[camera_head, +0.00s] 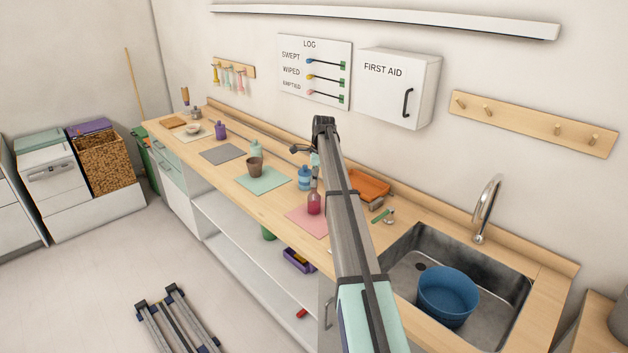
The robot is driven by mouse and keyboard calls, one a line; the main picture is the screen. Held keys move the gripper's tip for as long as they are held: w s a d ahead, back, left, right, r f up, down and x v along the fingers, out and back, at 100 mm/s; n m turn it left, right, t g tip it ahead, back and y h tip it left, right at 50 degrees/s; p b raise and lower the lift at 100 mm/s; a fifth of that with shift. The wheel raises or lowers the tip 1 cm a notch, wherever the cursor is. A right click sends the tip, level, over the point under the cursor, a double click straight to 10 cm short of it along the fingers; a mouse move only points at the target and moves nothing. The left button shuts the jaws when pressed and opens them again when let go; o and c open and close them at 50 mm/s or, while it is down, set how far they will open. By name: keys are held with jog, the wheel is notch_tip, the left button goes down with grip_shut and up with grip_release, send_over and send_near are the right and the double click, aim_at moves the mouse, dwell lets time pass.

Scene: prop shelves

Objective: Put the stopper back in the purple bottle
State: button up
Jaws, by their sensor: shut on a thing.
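A purple bottle (220,131) stands upright near the far left end of the wooden counter, beside a grey mat. Its mouth is too small to make out. My gripper (299,149) is above the middle of the counter, at the far end of my arm, and well to the right of the purple bottle. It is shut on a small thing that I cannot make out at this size. I cannot pick out a stopper anywhere else in view.
A brown cup (255,167) stands on a green mat, with a mint bottle (257,149) behind it. A blue bottle (304,179) and a pink bottle (314,204) stand nearer. An orange tray (374,184) and a sink (500,276) with a blue tub (447,298) are at right.

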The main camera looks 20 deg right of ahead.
jog(key=o, duration=0.8)
jog(key=r, duration=0.4)
jog(key=d+r, duration=0.1)
jog(key=r, duration=0.6)
jog(key=shift+s+d+r, duration=0.35)
jog(key=shift+s+r, duration=0.05)
